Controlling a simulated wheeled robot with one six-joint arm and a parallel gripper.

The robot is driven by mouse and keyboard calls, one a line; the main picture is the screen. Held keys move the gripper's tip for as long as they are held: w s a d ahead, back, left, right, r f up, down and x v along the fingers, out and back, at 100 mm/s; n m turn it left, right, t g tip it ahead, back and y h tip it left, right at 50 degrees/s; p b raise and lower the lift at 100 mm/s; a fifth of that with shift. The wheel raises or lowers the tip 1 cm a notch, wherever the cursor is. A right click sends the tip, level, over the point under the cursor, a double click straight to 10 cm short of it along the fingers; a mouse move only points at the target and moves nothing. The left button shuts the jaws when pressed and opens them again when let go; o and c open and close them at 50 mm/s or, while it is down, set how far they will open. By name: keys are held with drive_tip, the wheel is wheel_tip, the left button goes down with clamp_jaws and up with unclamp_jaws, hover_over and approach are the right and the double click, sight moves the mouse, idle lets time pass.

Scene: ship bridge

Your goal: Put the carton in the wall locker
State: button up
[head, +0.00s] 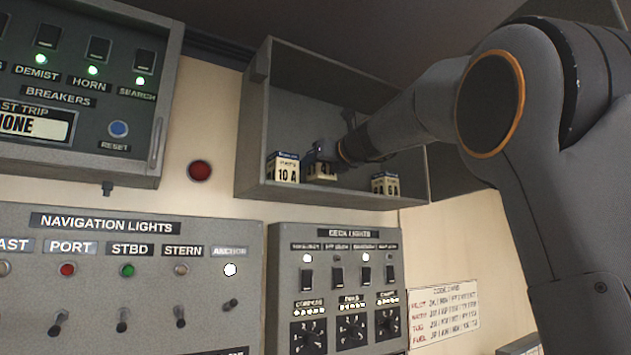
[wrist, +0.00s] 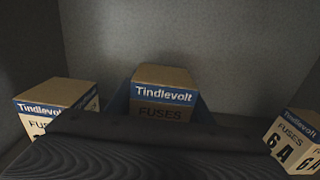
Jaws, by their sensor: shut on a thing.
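The wall locker (head: 308,194) is an open grey box on the wall in the head view, and its inside back wall (wrist: 185,35) fills the wrist view. My gripper (head: 328,158) is inside it, shut on a fuse carton (head: 320,172). This carton, brown on top with a blue "Tindlevolt" band and "FUSES" below, is central in the wrist view (wrist: 162,92). It looks upright, close to the locker floor; I cannot tell whether it touches. Its lower front is hidden behind my gripper in the wrist view.
A 10 A fuse carton (head: 283,168) stands left of the held carton, and a 6 A carton (head: 385,184) stands to the right; the wrist view shows both. Switch panels for navigation lights (head: 130,270) and deck lights (head: 335,265) are below the locker, with a breaker panel (head: 95,75) to the left.

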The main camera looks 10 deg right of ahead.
sight(328, 172)
drive_tip(key=shift+f, duration=1.55)
drive_tip(key=shift+f, duration=0.1)
drive_tip(key=o, duration=1.4)
drive_tip(key=b+v, duration=0.5)
drive_tip(key=v, duration=0.7)
drive_tip(key=shift+s, duration=0.1)
